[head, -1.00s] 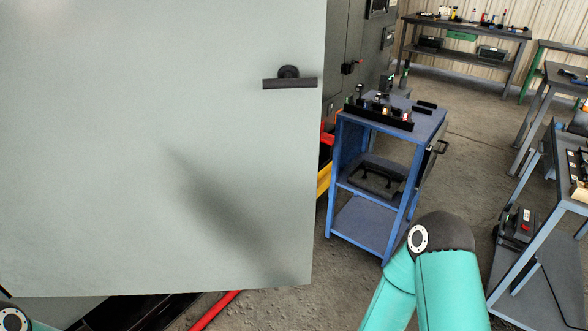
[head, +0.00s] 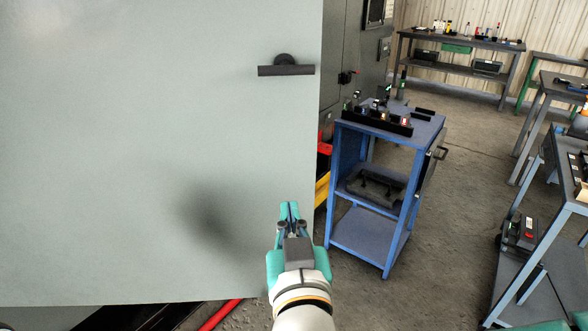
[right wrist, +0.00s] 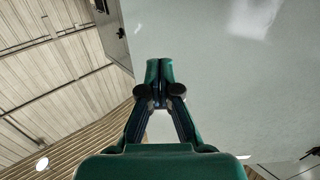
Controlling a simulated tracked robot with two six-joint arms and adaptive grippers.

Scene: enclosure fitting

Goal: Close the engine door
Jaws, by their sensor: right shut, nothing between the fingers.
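The engine door (head: 130,150) is a large flat grey-green panel filling the left half of the head view. It stands swung out, its free edge on the right. A dark T-shaped handle (head: 286,70) sits near that edge, high up. My right gripper (head: 289,208) is shut and empty, pointing up in front of the door's lower right corner, below the handle. In the right wrist view its closed fingertips (right wrist: 159,66) show against the door panel (right wrist: 220,80); whether they touch it I cannot tell. My left gripper is not in view.
A blue tool cart (head: 375,190) stands just right of the door's edge. Grey enclosure panels (head: 350,50) rise behind it. Workbenches (head: 460,45) line the back and right. A red bar (head: 220,315) lies low beneath the door. The concrete floor (head: 450,210) is open between cart and right benches.

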